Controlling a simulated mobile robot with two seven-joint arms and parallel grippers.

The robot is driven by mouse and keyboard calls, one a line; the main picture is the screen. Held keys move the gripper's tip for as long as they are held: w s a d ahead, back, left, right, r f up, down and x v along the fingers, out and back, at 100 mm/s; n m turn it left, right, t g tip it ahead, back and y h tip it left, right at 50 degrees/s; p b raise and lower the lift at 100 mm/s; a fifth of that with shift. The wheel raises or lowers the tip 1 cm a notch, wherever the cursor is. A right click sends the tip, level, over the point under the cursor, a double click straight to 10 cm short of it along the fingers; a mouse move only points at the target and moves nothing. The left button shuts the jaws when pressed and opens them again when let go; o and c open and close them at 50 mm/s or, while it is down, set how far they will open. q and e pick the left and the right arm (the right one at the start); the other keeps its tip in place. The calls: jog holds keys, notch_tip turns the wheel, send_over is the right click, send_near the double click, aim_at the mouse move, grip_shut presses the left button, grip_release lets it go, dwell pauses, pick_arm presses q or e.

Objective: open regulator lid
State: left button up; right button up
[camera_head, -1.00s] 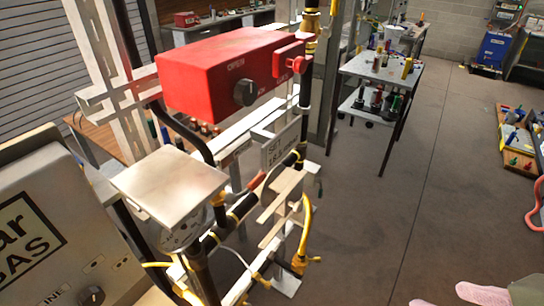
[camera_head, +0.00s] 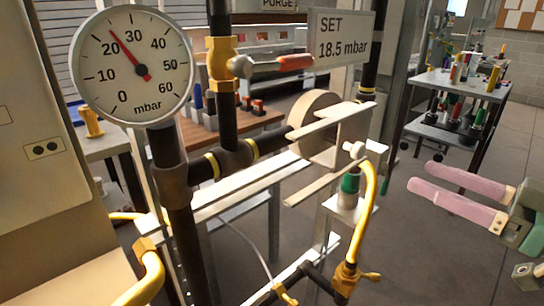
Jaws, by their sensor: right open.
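A round tan regulator-like body (camera_head: 312,118) sits on the dark pipe run, right of the middle. Pale flat bars (camera_head: 330,128) cross in front of it and partly hide it. I cannot tell which part is its lid, or whether it is open. A white fitting, a green part (camera_head: 349,183) and a yellow hose (camera_head: 369,205) are just below and right of it. My right gripper (camera_head: 421,175) has two pink fingers, spread apart and empty. It points left, to the right of the regulator and apart from it in the picture. My left gripper is not in view.
A mbar gauge (camera_head: 132,66) stands at left, its red needle between 20 and 30. A sign (camera_head: 341,36) reads "SET 18.5 mbar". A bench (camera_head: 460,84) stands behind; floor shows around my right gripper.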

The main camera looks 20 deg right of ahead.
aim_at(363, 151)
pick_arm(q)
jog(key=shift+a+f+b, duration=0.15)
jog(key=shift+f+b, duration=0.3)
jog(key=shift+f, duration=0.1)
pick_arm(e)
jog(key=x, duration=1)
jog(key=shift+s+r, duration=0.1)
jog(key=c, duration=0.5)
grip_shut()
